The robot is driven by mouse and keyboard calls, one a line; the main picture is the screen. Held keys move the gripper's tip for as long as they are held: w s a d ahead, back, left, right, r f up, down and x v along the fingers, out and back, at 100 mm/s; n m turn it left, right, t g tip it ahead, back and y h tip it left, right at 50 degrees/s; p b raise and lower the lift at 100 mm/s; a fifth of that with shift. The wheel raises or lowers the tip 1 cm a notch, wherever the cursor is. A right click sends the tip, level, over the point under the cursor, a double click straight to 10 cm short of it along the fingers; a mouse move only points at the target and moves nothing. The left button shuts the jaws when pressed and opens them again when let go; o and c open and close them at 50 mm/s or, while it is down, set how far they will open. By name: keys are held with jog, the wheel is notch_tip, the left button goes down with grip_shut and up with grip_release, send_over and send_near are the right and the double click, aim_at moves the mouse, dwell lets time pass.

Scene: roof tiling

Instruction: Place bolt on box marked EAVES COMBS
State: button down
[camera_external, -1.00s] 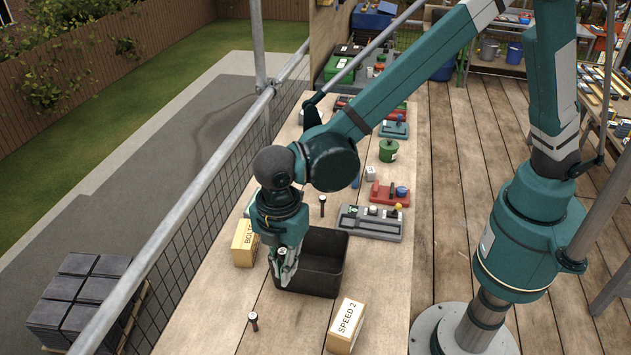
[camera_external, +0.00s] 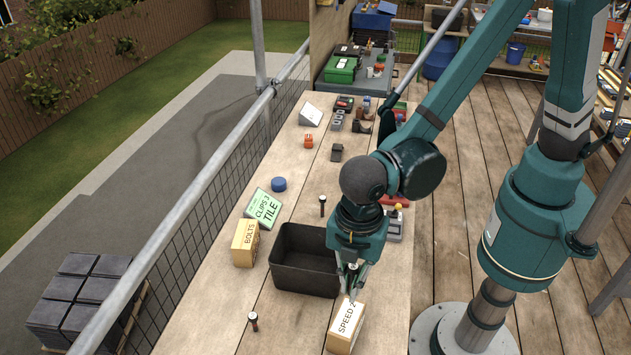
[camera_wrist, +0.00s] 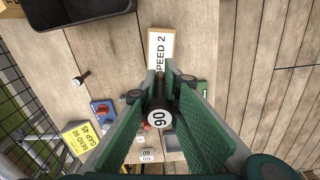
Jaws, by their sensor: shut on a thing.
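My gripper (camera_external: 352,290) is just above the far end of the SPEED 2 box (camera_external: 346,325). In the wrist view its green fingers (camera_wrist: 160,100) are shut on a dark bolt-like piece with a round white end marked 90 (camera_wrist: 160,119). The SPEED 2 box (camera_wrist: 160,50) lies beyond the fingertips there. One dark bolt stands near the table's front (camera_external: 253,321) and another behind the bin (camera_external: 322,205). No box with readable EAVES COMBS lettering shows in either view.
An empty black bin (camera_external: 303,262) is left of my gripper. The BOLTS box (camera_external: 245,243) and green CLIPS 3 TILE box (camera_external: 264,209) stand along the left edge. A yellow BEND 60 GAP 45 card (camera_wrist: 82,139) shows in the wrist view.

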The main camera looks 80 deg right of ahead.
send_over(347, 318)
jog(key=shift+f+p, duration=0.3)
jog(key=shift+f, duration=2.65)
jog(key=shift+f, duration=0.1)
jog(key=shift+f, duration=1.95)
jog(key=shift+f, duration=0.15)
jog(key=c, duration=3)
grip_release()
jog(key=o, duration=0.4)
jog(key=shift+o, duration=0.2)
